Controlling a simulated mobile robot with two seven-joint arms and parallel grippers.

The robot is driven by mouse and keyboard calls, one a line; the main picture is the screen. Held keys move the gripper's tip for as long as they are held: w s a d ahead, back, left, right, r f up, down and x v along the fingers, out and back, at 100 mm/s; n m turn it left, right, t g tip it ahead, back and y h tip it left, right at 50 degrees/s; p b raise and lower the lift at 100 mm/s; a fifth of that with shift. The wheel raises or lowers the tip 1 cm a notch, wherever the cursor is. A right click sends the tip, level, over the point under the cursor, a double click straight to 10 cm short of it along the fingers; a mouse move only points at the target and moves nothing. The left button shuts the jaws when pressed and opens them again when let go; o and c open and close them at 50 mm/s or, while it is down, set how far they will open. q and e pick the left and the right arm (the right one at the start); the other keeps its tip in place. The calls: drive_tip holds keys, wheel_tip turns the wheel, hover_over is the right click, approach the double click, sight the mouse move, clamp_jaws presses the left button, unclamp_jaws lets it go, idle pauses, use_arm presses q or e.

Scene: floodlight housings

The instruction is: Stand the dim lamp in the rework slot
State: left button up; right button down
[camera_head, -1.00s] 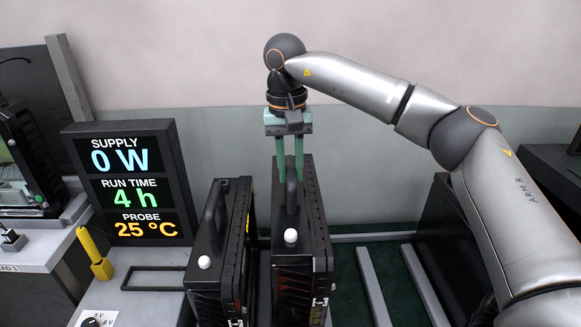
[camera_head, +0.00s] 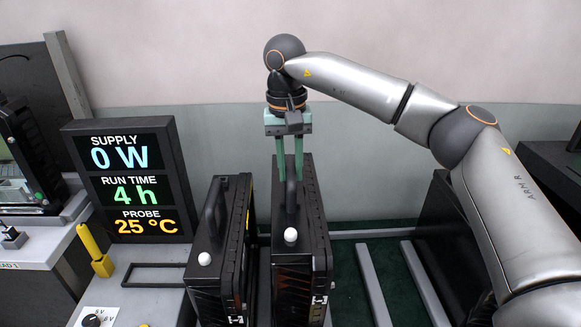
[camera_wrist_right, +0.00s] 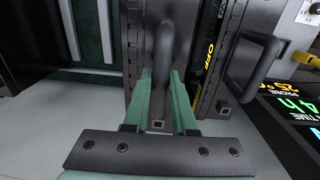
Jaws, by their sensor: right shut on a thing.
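Two black floodlight housings stand upright side by side in the head view, a left one (camera_head: 222,250) and a right one (camera_head: 302,240). Each has a top handle and a white knob. I cannot tell from these frames which one is dim. My right gripper (camera_head: 290,178) comes down from above and is shut on the handle of the right housing. In the right wrist view the green fingers (camera_wrist_right: 160,105) lie on both sides of that handle (camera_wrist_right: 162,65). The housing's lower part is out of frame. My left gripper is not in view.
A display (camera_head: 128,180) reads 0 W, 4 h and 25 °C at the left. A yellow probe (camera_head: 95,250) and an empty black frame (camera_head: 160,275) are near it. Grey rails (camera_head: 375,285) divide the dark green floor at right, with bare lanes between them.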

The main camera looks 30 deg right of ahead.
drive_tip(key=shift+f+b, duration=0.95)
drive_tip(key=shift+f, duration=0.95)
idle(1.3)
drive_tip(key=shift+f, duration=0.9)
idle(1.7)
drive_tip(key=c, duration=0.6)
unclamp_jaws()
drive_tip(key=shift+s+f, duration=0.1)
drive_tip(key=shift+c, duration=0.2)
drive_tip(key=shift+s+d+f, duration=0.1)
drive_tip(key=shift+f, duration=0.2)
drive_tip(key=shift+r, duration=0.5)
drive_tip(key=r, duration=1.2)
drive_tip(key=shift+w+a+r, duration=0.1)
drive_tip(key=shift+w+a, duration=0.1)
drive_tip(key=shift+a, duration=0.1)
drive_tip(key=shift+s, duration=0.1)
